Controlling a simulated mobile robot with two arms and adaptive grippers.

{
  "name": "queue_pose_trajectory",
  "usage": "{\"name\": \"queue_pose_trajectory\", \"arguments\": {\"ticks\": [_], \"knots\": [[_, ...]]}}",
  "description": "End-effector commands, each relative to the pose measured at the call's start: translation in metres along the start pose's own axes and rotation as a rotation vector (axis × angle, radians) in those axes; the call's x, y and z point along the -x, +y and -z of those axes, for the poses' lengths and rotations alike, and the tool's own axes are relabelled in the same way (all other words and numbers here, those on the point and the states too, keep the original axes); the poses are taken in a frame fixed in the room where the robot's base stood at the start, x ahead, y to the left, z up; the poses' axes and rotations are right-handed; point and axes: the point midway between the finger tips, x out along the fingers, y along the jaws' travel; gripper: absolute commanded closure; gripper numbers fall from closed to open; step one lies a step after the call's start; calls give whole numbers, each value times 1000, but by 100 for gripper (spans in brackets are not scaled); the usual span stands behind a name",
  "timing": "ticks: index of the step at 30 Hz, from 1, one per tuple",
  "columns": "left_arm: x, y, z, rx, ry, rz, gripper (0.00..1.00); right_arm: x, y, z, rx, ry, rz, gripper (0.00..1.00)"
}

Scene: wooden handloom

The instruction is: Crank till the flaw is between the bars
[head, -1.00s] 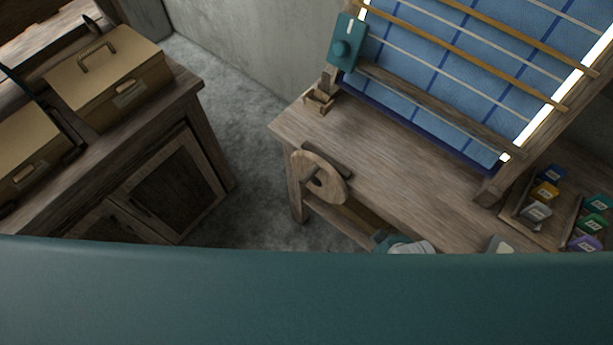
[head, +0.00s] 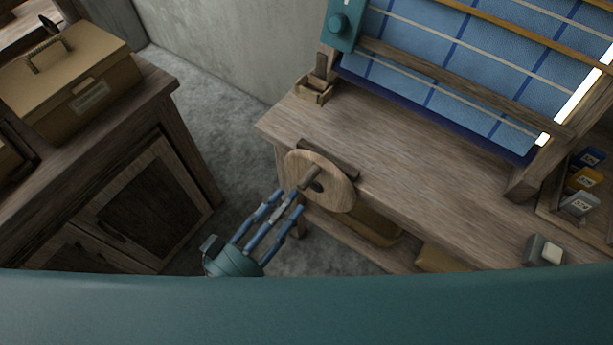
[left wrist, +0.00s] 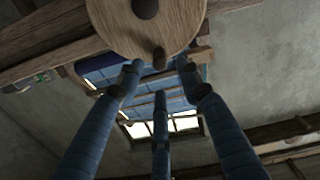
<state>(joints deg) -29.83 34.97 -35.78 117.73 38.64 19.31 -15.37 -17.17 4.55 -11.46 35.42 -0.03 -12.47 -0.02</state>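The crank is a round wooden wheel (head: 335,188) on the front of the loom bench, with a peg handle (head: 309,178) sticking out. Blue cloth (head: 430,58) with a pale and dark grid is on the loom. One yellow-brown bar (head: 540,36) crosses its upper part. I make out no flaw. My left gripper (head: 284,200) is just below and left of the peg, fingers spread. In the left wrist view the wheel (left wrist: 120,25) and peg (left wrist: 159,58) are beyond the open fingers (left wrist: 158,80), with no clear contact. My right gripper is out of view.
A teal box with a knob (head: 339,22) is at the loom's left post. A grey block with a pale button (head: 545,250) and a tray of coloured blocks (head: 560,212) are at the right. A cabinet (head: 140,205) stands left. The bench top is mostly clear.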

Motion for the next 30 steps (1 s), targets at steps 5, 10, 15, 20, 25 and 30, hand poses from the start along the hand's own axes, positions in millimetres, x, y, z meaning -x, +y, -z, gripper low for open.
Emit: {"name": "queue_pose_trajectory", "arguments": {"ticks": [5, 10, 15, 20, 25, 30], "knots": [[-38, 0, 2, -2, 4, 1, 64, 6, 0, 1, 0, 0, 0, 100], [-63, -1, 1, -2, 2, 2, 64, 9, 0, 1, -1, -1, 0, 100], [-76, -1, 0, -2, -1, 1, 64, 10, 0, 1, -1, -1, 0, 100], [-78, -1, -1, -1, -2, 1, 64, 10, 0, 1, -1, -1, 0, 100], [-78, -1, -1, -2, -2, 1, 68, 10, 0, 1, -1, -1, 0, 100], [-78, -1, -1, -2, -1, 1, 100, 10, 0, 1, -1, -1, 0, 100]]}}
